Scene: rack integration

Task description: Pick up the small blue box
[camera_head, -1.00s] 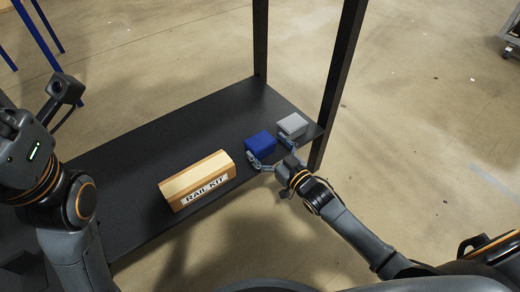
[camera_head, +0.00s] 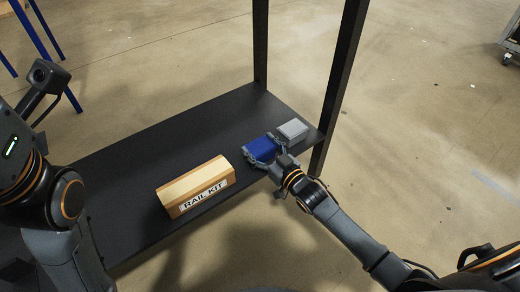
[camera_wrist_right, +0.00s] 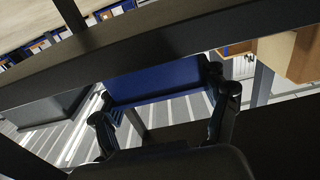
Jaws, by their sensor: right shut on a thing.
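The small blue box (camera_head: 260,148) sits on the dark shelf (camera_head: 140,160), near its right end. My right gripper (camera_head: 263,155) is shut on it, with one finger on each side of the box. In the right wrist view the blue box (camera_wrist_right: 155,82) lies between the two fingers (camera_wrist_right: 162,100). I cannot tell whether the box is clear of the shelf surface. My left arm comes in at the left edge of the head view, but its gripper fingers do not show.
A grey box (camera_head: 292,129) stands just right of the blue box. A cardboard box labelled RAIL KIT (camera_head: 195,187) lies to its left. A dark upright post (camera_head: 339,80) rises at the shelf's right end. The shelf's back left is bare.

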